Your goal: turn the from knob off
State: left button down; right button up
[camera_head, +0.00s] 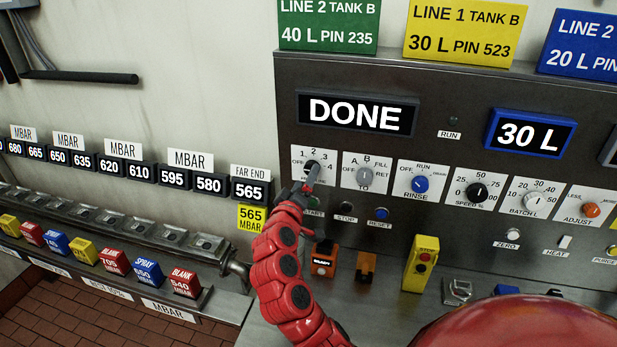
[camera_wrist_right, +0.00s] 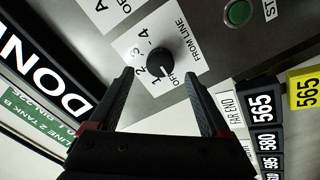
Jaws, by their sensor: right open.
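The from knob (camera_wrist_right: 163,60) is a round black knob on a white plate marked FROM LINE, with OFF and 1 to 4 around it. A light pointer line on it faces the side of OFF and 1, but I cannot tell exactly which mark. In the head view the same plate (camera_head: 326,155) is at the left end of the knob row, its knob partly hidden by my right gripper (camera_head: 305,184). In the wrist view my right gripper (camera_wrist_right: 158,74) is open, its two fingertips on either side of the knob; contact cannot be told. My left gripper is not in view.
The FILL knob (camera_head: 364,175) and the blue RINSE knob (camera_head: 420,184) sit close to the right. START, STOP and RESET (camera_head: 381,213) buttons lie just below. A display (camera_head: 357,113) above reads DONE. A yellow switch box (camera_head: 421,263) stands on the ledge below.

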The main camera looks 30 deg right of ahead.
jog(key=b+v, duration=0.3)
jog(key=v, duration=0.9)
jog(key=shift+s+a+b, duration=0.3)
jog(key=shift+b, duration=0.05)
